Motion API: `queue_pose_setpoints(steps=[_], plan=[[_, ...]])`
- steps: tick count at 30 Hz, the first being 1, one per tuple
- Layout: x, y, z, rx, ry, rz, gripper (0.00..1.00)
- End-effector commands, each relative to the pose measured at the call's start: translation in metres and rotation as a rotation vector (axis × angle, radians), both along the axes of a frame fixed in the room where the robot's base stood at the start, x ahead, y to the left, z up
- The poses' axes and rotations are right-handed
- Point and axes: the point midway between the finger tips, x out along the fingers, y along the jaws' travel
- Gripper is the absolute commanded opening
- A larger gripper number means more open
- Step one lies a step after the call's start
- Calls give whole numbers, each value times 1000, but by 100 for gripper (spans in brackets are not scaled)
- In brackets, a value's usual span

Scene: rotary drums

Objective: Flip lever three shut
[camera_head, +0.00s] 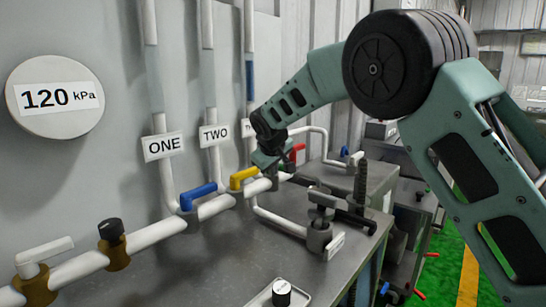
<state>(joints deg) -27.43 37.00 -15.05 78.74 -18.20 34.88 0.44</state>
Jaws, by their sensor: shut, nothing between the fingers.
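My gripper is shut and empty, close to the left of the red lever. I cannot tell whether it touches the lever. The blue lever (199,193) sits under the label ONE (164,146). The yellow lever (244,176) sits under the label TWO (214,135). Both lie roughly along the white pipe (150,236).
A round gauge sign (54,97) reading 120 kPa hangs on the wall at left. A white lever (45,250) and a black knob (111,230) sit on the near pipe. A clamp-like fitting (320,235) stands on the metal bench (225,265). Green floor is at right.

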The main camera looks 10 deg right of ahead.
Motion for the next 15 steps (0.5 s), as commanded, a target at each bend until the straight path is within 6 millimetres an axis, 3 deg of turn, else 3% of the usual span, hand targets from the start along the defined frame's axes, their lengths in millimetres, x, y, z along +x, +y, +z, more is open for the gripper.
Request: queue_pose_setpoints(steps=[2, 8, 15], plan=[[9, -3, -12, -1, 2, -1, 0], [26, -27, -9, 2, 0, -2, 0], [32, -35, -11, 1, 0, 1, 0]])
